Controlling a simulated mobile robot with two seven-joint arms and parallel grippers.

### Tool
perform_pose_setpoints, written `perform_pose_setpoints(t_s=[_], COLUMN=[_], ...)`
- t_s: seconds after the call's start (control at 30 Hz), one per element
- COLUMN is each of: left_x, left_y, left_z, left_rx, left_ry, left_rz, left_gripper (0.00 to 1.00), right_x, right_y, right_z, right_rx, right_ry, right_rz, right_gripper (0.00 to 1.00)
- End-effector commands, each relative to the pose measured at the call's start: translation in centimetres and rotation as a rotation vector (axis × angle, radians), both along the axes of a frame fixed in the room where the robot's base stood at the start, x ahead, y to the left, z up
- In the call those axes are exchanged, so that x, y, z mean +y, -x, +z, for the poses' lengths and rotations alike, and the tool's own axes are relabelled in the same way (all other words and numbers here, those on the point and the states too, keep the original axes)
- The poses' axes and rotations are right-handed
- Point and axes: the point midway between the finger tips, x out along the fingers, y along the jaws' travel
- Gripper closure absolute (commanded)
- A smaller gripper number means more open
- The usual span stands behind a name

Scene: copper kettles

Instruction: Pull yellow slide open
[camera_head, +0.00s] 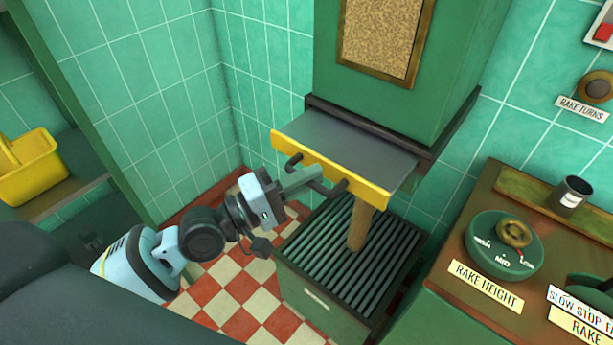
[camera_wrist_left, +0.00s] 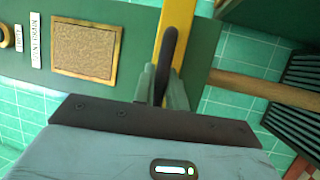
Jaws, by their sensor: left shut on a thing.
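The yellow slide (camera_head: 330,168) is a grey plate with a yellow front edge, jutting out from under a green cabinet. Its dark bar handle (camera_head: 327,187) sits on the yellow front. My left gripper (camera_head: 312,181) is shut on this handle. In the left wrist view the fingers (camera_wrist_left: 162,88) close around the dark handle (camera_wrist_left: 168,55), with the yellow edge (camera_wrist_left: 178,20) behind it. The fingers partly hide the handle. My right gripper is not in view.
A tan column (camera_head: 359,224) stands between the slide and a green box with a slatted top (camera_head: 320,250). A control desk (camera_head: 480,310) with a rake height dial (camera_head: 502,246) is at right. A yellow container (camera_head: 32,170) sits on a shelf at left.

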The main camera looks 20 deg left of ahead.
Motion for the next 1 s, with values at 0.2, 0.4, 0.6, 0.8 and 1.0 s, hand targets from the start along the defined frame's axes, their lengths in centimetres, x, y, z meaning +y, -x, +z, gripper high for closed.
perform_pose_setpoints(t_s=[0.2,0.4,0.6,0.8,1.0], left_x=[0.0,0.0,0.0,0.1,1.3], left_y=[0.0,0.0,0.0,0.1,1.4], left_z=[0.1,0.1,0.1,0.0,-0.7], left_rx=[-0.001,-0.001,-0.001,-0.001,0.003], left_ry=[0.0,0.0,0.0,0.0,-0.004], left_rz=[0.0,0.0,0.0,0.0,0.001], left_gripper=[1.0,0.78,0.65,0.65,0.65], right_x=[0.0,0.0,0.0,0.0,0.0], right_y=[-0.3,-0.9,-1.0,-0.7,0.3], right_z=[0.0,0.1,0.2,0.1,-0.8], right_rx=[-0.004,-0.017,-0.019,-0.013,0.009], right_ry=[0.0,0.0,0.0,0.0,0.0], right_rz=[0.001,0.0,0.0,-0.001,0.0], right_gripper=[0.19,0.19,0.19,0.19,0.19])
